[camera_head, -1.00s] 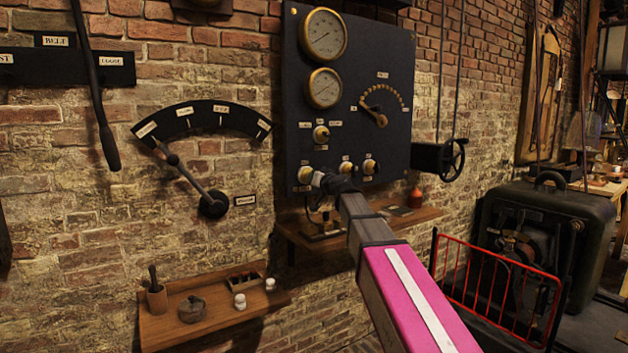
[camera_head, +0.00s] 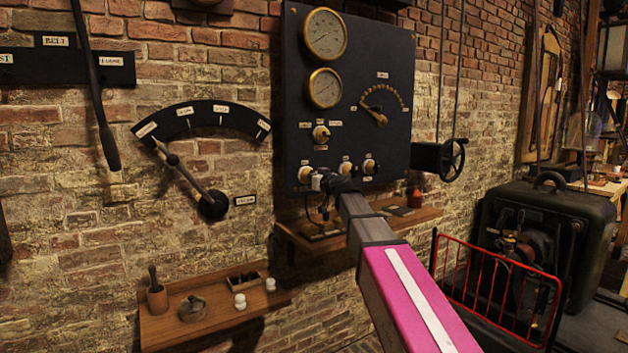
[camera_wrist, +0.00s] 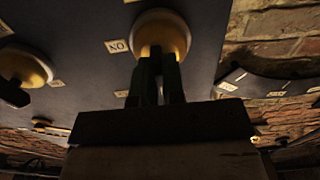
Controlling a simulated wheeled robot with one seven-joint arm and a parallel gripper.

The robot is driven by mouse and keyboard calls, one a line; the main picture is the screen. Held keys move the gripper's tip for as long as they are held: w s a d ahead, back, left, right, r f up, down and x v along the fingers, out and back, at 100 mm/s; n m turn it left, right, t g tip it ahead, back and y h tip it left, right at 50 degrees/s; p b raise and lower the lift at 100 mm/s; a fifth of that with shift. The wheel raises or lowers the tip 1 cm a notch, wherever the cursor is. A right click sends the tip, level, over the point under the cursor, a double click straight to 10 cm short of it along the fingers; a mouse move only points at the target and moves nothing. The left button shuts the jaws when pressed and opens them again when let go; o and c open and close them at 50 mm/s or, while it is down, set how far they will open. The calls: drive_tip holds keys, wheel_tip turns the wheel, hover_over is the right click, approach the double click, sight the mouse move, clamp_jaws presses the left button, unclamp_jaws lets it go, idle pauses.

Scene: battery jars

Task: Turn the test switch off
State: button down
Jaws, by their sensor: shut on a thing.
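A dark panel (camera_head: 345,110) on the brick wall carries a bottom row of brass-based switches. My gripper (camera_head: 318,181) is at the leftmost of these, a switch with a round brass base (camera_head: 305,175). In the wrist view the same brass base (camera_wrist: 163,32) is right in front of my gripper (camera_wrist: 160,78). Its two dark fingers are close together, shut on the switch lever, which they mostly hide. A label beside this base reads ON, upside down in the wrist view. The lever's exact position and the switch's name are not readable.
Two more switches (camera_head: 345,167) (camera_head: 370,166) sit right of the held one, and another (camera_head: 321,133) above. A wooden shelf (camera_head: 400,222) lies under the panel. A lever (camera_head: 190,181) with an arc scale is on the wall to the left.

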drive_tip(key=c, duration=1.2)
unclamp_jaws()
drive_tip(key=v, duration=1.1)
drive_tip(key=shift+w, duration=0.1)
